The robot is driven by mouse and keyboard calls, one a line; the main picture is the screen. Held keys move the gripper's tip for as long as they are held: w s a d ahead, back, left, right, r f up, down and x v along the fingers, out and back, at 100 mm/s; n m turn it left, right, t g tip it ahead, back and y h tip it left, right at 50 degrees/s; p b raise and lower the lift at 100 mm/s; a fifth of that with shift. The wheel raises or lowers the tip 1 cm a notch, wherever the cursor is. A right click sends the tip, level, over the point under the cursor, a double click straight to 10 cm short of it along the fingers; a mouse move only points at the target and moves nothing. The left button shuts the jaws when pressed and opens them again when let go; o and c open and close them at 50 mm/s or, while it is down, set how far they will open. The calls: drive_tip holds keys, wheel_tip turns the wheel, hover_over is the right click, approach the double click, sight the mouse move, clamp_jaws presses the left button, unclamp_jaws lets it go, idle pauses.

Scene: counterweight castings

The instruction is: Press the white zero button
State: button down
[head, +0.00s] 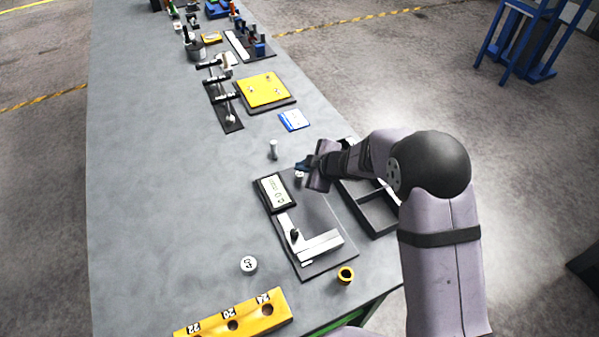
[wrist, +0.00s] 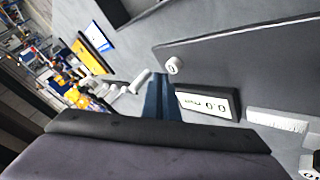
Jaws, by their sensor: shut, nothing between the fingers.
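The white zero button (wrist: 173,65) is a small round knob marked 0, on the dark plate (wrist: 240,45) of the measuring device. In the head view the button (head: 299,176) shows just below my fingertips, partly covered. My gripper (head: 304,164) is shut and empty, with blue fingers. In the wrist view my gripper (wrist: 159,80) points close beside the button; I cannot tell whether they touch. The digital display (wrist: 207,103) appears to read 0.0 and also shows in the head view (head: 276,191).
A dark compartment tray (head: 378,218) lies right of the device. A white round piece (head: 248,264), a gold ring (head: 345,275) and a yellow holed block (head: 250,313) are nearer. The left of the table is clear.

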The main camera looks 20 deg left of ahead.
wheel_tip(320, 180, up, 5)
drive_tip(key=p, duration=0.5)
idle(0.3)
idle(0.6)
drive_tip(key=w+d+r+m+t+h, duration=0.1)
drive_tip(key=d+r+m+h, duration=0.15)
drive_tip(key=d, duration=0.55)
drive_tip(key=w+d+r+m+t+h, duration=0.15)
drive_tip(key=d+m, duration=0.25)
drive_tip(key=d, duration=0.4)
drive_tip(key=s+d+m+g+h+b, duration=0.3)
drive_tip(key=s+d+m, duration=0.5)
drive_tip(key=d, duration=0.7)
drive_tip(key=s+d+m+g, duration=0.2)
drive_tip(key=s+m, duration=0.1)
drive_tip(key=s, duration=0.7)
drive_tip(key=s+d+f+m+g, duration=0.1)
drive_tip(key=s+d+m+g, duration=0.1)
drive_tip(key=s, duration=0.9)
drive_tip(key=shift+d+m+g+h, duration=0.25)
drive_tip(key=shift+m+g+h, duration=0.1)
drive_tip(key=shift+m, duration=0.1)
